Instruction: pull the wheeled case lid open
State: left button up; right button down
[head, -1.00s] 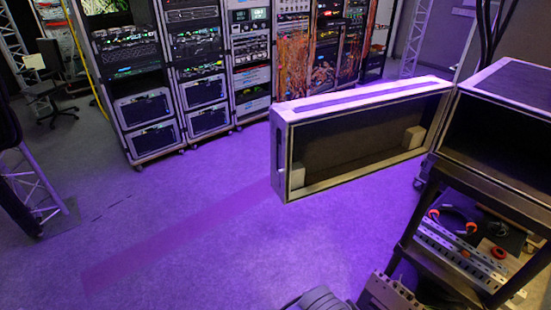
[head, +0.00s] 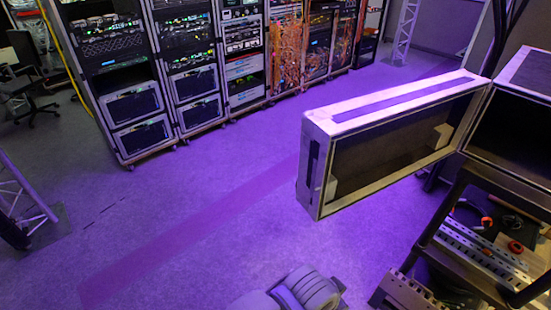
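The wheeled case (head: 526,72) stands at the right edge, partly cut off by the frame. Its lid (head: 400,102) stands swung wide open to the left, meeting the case along its right side. The lid's hollow, dark inner side faces me, with pale blocks in its lower corners. A dark slot shows on its near left end. Neither gripper is in view. A rounded grey part of my own arm shows at the bottom edge, below the lid and apart from it in the picture.
A dark shelf frame (head: 451,240) with metal rails, cables and an orange-red ring stands below the case at right. Equipment racks (head: 190,70) line the back. A truss foot (head: 38,222) stands at left. The purple floor (head: 190,215) in the middle is clear.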

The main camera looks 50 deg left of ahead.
aim_at(350, 150)
jog(key=k+j, duration=0.1)
jog(key=j, duration=1.25)
jog(key=k+j+u, duration=0.15)
jog(key=j, duration=1.25)
jog(key=i+l, duration=0.05)
